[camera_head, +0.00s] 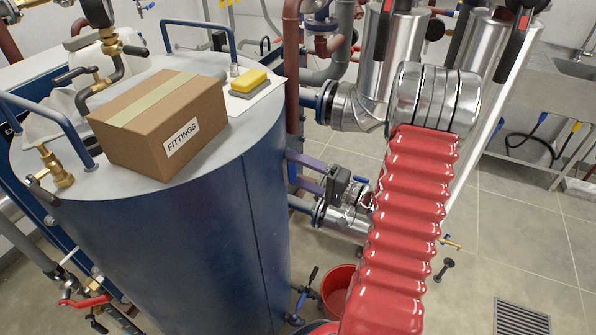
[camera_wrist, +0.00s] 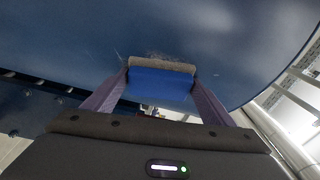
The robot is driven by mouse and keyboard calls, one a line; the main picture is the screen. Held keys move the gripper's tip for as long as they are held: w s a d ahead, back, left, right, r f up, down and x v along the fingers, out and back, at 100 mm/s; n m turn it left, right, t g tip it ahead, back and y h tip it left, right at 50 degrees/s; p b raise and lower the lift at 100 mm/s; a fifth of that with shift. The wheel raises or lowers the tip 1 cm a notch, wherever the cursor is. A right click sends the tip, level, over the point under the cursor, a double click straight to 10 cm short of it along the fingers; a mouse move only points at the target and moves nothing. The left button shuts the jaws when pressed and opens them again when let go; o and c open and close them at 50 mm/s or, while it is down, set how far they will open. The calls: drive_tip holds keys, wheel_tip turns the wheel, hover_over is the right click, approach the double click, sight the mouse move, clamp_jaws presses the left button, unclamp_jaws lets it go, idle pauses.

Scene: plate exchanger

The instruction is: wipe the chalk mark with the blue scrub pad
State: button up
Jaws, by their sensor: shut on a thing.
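The blue scrub pad (camera_wrist: 160,84), with a tan-grey scrub face, is held between the two purple fingers of my gripper (camera_wrist: 160,88) in the wrist view. Its scrub face is at the dark blue tank wall; I cannot tell whether it touches. Faint pale streaks of the chalk mark (camera_wrist: 148,52) show just beyond the pad's edge; the pad may hide part of it. In the head view my gripper (camera_head: 298,172) reaches left to the right side of the blue tank (camera_head: 215,215). The pad and the chalk mark are hidden there behind the tank's curve.
On the tank lid stand a cardboard FITTINGS box (camera_head: 160,122) and a yellow-and-grey sponge (camera_head: 249,84) on a white sheet. Red and steel pipes (camera_head: 292,80) rise close behind my gripper. A red bucket (camera_head: 338,284) stands on the floor below.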

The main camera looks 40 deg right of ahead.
drive_tip(key=shift+w+d, duration=1.05)
drive_tip(key=shift+w, duration=0.05)
drive_tip(key=shift+w+a, duration=0.1)
drive_tip(key=shift+a, duration=0.05)
drive_tip(key=shift+s+a, duration=0.6)
drive_tip(key=shift+s, duration=0.1)
drive_tip(key=shift+s+a, duration=0.65)
drive_tip(key=shift+s, duration=0.15)
drive_tip(key=shift+s+a, duration=0.55)
drive_tip(key=shift+s, duration=0.2)
drive_tip(key=shift+s+a, duration=0.5)
drive_tip(key=shift+s, duration=0.2)
